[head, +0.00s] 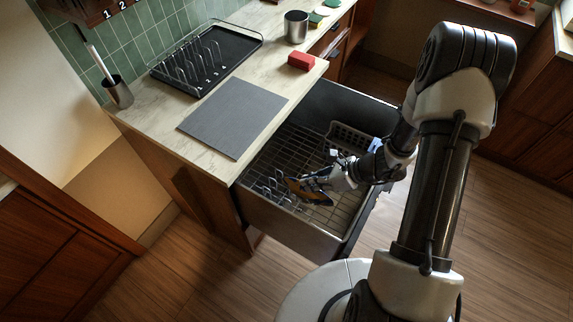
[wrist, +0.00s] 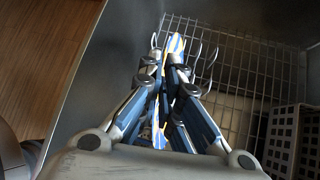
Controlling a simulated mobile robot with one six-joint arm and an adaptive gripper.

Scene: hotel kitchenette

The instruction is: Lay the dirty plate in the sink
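A plate (head: 300,191) stands on edge in the open drawer among the wire prongs, seen as a thin dark and orange shape in the head view. In the wrist view the plate (wrist: 177,44) is edge-on, patterned blue, yellow and white. My gripper (head: 322,181) reaches down into the drawer from the right. In the wrist view its fingers (wrist: 174,74) lie close on both sides of the plate, and it looks shut on it. Most of the plate's faces are hidden by the fingers. I cannot make out a sink in either view.
The pulled-out drawer (head: 284,221) has a wire rack, prongs and a grey basket (wrist: 283,138). The counter above holds a grey mat (head: 234,117), a black dish rack (head: 235,50), a metal canister (head: 296,27), a red block (head: 301,61) and a utensil cup (head: 118,92).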

